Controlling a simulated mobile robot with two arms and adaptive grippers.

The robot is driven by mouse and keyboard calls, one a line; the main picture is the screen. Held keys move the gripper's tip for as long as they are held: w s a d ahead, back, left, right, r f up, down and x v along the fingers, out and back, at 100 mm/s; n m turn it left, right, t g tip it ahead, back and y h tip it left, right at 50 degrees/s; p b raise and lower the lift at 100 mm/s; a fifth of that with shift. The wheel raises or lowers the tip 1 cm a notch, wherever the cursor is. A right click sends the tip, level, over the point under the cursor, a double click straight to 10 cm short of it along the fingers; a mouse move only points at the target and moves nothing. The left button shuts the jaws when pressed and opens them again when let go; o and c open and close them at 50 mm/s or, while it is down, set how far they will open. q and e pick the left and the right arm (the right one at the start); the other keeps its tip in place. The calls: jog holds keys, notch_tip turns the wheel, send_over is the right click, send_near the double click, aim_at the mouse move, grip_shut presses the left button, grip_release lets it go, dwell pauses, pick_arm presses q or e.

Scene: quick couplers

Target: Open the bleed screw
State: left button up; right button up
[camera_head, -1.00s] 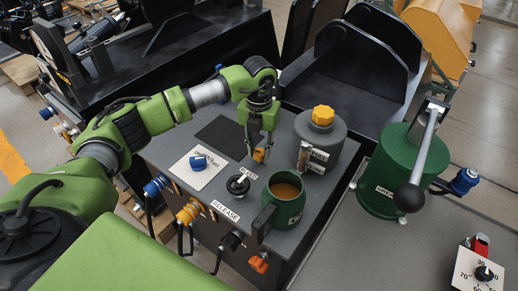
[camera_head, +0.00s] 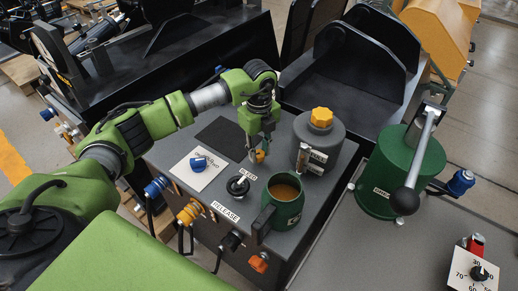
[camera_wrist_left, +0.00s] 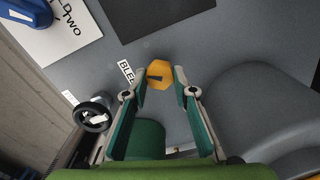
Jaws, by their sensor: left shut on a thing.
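The bleed screw is a yellow-orange hexagonal knob (camera_wrist_left: 160,76) with a dark mark on its face, on the grey top of the block beside the BLEED label (camera_wrist_left: 127,72). In the head view a little of the knob (camera_head: 258,156) shows at my fingertips. My left gripper (camera_head: 260,148) points down at it from above. The fingers hide part of the knob in the head view. My right gripper is in neither view.
Close by stand a black round knob (camera_head: 238,185), a green mug (camera_head: 285,205) of brown liquid and a grey canister with a yellow cap (camera_head: 322,115). A white card with a blue knob (camera_head: 198,162) lies left. A green drum with a lever (camera_head: 385,170) stands right.

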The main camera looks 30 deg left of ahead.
aim_at(259, 153)
pick_arm(q)
jog(key=n+p, duration=0.1)
jog(key=n, duration=0.5)
jog(key=shift+w+r+n+p, duration=0.1)
jog(key=shift+n+p, duration=0.2)
dwell(0.4)
jog(key=o, duration=1.1)
notch_tip(259, 153, up, 12)
jog(key=shift+f, duration=0.1)
